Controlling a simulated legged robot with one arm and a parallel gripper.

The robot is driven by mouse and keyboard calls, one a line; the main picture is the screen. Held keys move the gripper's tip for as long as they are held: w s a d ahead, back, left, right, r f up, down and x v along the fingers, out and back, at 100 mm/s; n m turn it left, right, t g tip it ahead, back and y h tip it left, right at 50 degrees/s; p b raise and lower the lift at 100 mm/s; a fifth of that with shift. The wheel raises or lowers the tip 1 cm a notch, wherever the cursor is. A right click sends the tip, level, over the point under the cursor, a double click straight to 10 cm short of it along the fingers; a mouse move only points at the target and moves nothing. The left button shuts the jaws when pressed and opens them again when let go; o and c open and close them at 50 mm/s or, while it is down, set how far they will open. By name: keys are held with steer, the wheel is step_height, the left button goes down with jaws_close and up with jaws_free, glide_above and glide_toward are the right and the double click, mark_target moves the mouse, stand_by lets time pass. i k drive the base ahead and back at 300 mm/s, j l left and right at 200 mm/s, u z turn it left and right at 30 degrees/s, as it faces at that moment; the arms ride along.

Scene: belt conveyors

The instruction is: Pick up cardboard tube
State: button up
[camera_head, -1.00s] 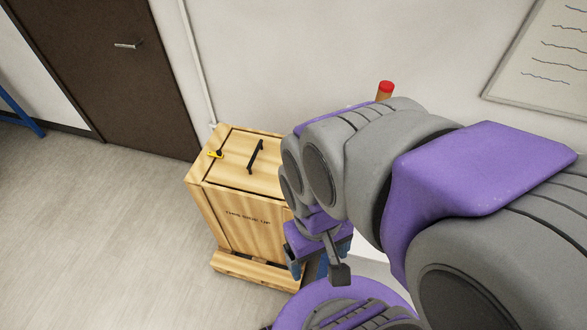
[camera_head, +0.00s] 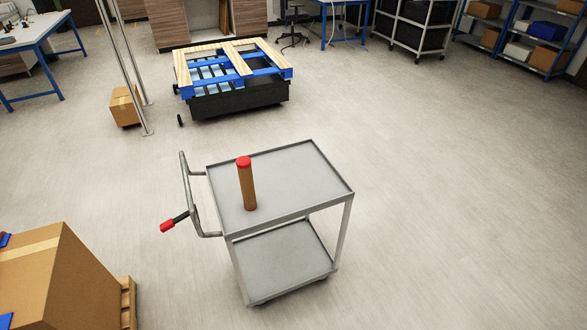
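The cardboard tube (camera_head: 248,188) is brown with a red cap on top. It stands upright on the top shelf of a grey cart (camera_head: 305,178), towards the handle side. Nothing touches the tube. My gripper and arm are not in this view, so whether it is open or shut is not shown.
The cart has a handle (camera_head: 187,195) on its left and a lower shelf (camera_head: 285,262). A large cardboard box (camera_head: 50,275) on a pallet is at the lower left. Behind are a blue-and-wood pallet (camera_head: 232,65) and metal posts (camera_head: 128,65). Floor on the right is clear.

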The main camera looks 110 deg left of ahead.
mark_target(243, 163)
steer(key=u, duration=3.4)
steer(key=l+u, duration=0.15)
steer(key=u, duration=0.4)
steer(key=i+j, duration=0.3)
steer(key=i+j+z, duration=0.15)
steer(key=i+j, duration=0.15)
steer(key=j, duration=0.15)
steer(key=i+j, duration=0.25)
steer(key=j, duration=0.15)
steer(key=i+j+z, duration=0.15)
steer(key=i+j, duration=0.15)
steer(key=j, duration=0.1)
